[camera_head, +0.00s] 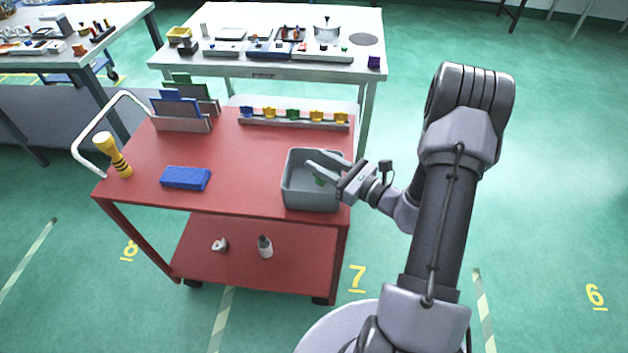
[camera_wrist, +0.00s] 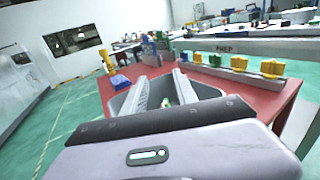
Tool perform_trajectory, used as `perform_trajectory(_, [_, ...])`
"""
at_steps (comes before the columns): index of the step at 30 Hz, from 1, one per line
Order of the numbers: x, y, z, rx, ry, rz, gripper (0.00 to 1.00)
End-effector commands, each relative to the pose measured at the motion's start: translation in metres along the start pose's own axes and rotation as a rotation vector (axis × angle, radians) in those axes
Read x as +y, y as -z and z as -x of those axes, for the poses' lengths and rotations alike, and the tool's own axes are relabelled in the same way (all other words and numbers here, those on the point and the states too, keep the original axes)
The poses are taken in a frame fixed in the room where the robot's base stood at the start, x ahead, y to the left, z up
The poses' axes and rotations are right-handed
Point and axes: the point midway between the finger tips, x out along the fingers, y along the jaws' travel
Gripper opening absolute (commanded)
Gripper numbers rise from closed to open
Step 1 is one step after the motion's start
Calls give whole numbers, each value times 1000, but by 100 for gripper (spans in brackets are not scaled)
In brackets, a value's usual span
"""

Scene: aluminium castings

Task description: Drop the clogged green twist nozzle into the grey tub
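The grey tub (camera_head: 296,198) stands on the red cart's top at its right end; its rim also shows in the wrist view (camera_wrist: 118,103). My gripper (camera_head: 315,172) reaches over the tub from the right, its fingers apart. Another green nozzle (camera_head: 293,114) sits in the rack at the cart's back edge.
The red cart (camera_head: 240,150) also carries the nozzle rack (camera_head: 270,122) with blue and yellow nozzles, a blue block (camera_head: 186,178), a yellow-and-black handled tool (camera_head: 113,154) and upright folders (camera_head: 182,110). A white bench (camera_head: 240,70) stands behind. The cart's middle is clear.

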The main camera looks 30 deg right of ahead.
Motion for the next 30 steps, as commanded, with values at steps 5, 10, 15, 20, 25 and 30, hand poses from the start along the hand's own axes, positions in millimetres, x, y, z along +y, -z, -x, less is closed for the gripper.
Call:
perform_trajectory(5, [0,0,0,0,0,0,34])
perform_trajectory(10, [-1,-1,12,1,3,-2,34])
perform_trajectory(15, [-2,-3,53,0,7,-3,34])
perform_trajectory(20, [-2,-3,100,0,7,-2,34])
perform_trajectory(25, [-1,-3,145,0,7,0,34])
perform_trajectory(30, [0,-1,170,0,2,-1,34])
